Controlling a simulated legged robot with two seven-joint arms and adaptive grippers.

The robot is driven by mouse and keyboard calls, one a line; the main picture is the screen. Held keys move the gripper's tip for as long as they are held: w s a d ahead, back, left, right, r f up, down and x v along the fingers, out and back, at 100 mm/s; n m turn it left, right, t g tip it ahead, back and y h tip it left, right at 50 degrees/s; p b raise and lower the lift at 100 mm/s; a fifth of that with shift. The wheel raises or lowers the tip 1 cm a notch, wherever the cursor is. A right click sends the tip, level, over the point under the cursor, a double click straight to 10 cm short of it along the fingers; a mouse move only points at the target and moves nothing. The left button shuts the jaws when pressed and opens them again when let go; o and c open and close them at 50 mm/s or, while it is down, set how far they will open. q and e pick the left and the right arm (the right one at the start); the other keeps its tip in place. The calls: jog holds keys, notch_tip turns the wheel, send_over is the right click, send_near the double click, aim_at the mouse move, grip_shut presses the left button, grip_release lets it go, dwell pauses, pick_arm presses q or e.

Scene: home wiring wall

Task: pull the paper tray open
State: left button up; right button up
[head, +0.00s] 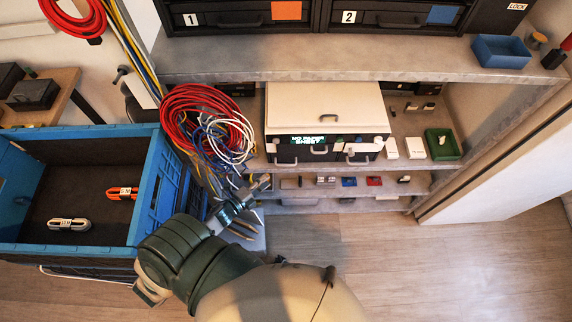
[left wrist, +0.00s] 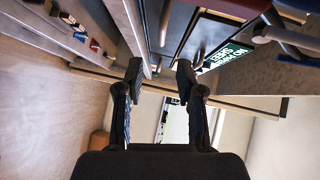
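The printer-like machine (head: 325,106) has a white top and a black front, and stands on a shelf. Its green display (head: 308,140) reads "NO PAPER SHEET". Several pale handles are on its front, one below the display (head: 319,150); I cannot tell for certain which one belongs to the paper tray. My left gripper (head: 262,182) is below and left of the front, apart from the handles. In the left wrist view its two fingers (left wrist: 160,75) are spread with nothing held between them. The display also shows there (left wrist: 228,55), right of the fingers. My right gripper is out of view.
Red, white and blue cable coils (head: 205,115) hang close to the left of the machine. A blue crate (head: 153,185) stands at the left. A green tray (head: 442,144) is on the right. Lower shelves hold small parts (head: 349,182). Floor in front is clear.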

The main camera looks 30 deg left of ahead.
aim_at(287, 165)
pick_arm(q)
jog(key=b+x, duration=0.1)
jog(key=x, duration=0.2)
jog(key=b+x, duration=0.1)
jog(key=x, duration=0.2)
jog(key=b+x, duration=0.1)
jog(key=x, duration=0.2)
jog(key=shift+w+d, duration=0.2)
jog(key=shift+d, duration=0.15)
jog(key=shift+b+x, duration=0.55)
jog(key=shift+x, duration=0.6)
jog(key=shift+w+a, duration=0.2)
jog(key=shift+w, duration=0.1)
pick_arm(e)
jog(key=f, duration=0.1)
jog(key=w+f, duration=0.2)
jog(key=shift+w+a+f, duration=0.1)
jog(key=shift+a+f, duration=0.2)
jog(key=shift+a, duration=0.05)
pick_arm(q)
jog(key=shift+d, duration=0.1)
jog(key=shift+d, duration=0.15)
grip_shut()
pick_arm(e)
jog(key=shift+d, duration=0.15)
